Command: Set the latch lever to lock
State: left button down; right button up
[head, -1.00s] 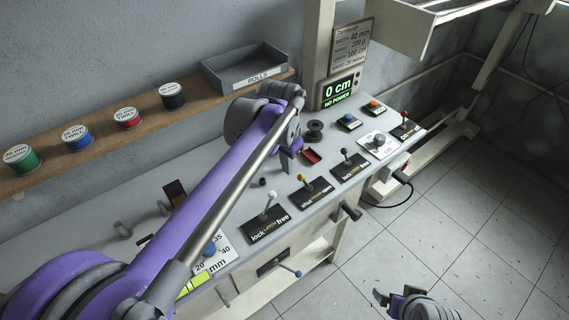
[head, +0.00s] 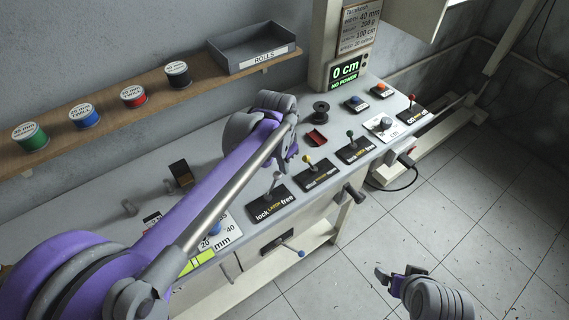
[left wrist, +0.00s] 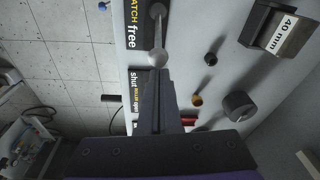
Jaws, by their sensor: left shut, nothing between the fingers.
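The latch lever has a pale round knob (head: 278,176) and stands on the black lock/free plate (head: 271,206) at the front of the bench. In the left wrist view the knob (left wrist: 156,58) sits on the "free" side of the lever's base, so the lever appears to lean that way. My left gripper (left wrist: 160,72) is shut and empty, its tips right at the knob; I cannot tell whether they touch. My right gripper (head: 384,282) is open and empty over the floor.
The display (head: 345,72) reads 0 cm, NO POWER. A blue-tipped handle (head: 301,254) projects below the bench.

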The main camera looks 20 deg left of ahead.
pick_arm(q)
jog(key=shift+s+r, duration=0.1)
jog(key=shift+s+a+r, duration=0.1)
jog(key=shift+s+a, duration=0.05)
jog(key=shift+a, duration=0.05)
jog(key=shift+s+a+r+t+h, duration=0.15)
jog(key=shift+s+t+h, duration=0.05)
jog(key=shift+t+h, duration=0.25)
jog(key=shift+s+a+r, duration=0.1)
jog(key=shift+s+a, duration=0.05)
jog(key=shift+s, duration=0.05)
jog(key=shift+s+a+r+t+h, duration=0.25)
jog(key=shift+s+a+t+h, duration=0.4)
jog(key=shift+t, duration=0.3)
jog(key=s+a+t+h, duration=0.2)
jog(key=s+a+t, duration=0.1)
jog(key=s, duration=0.2)
jog(key=shift+s+a+f, duration=0.15)
jog(key=shift+a+f, duration=0.15)
jog(key=shift+a, duration=0.1)
jog(key=shift+s+f, duration=0.1)
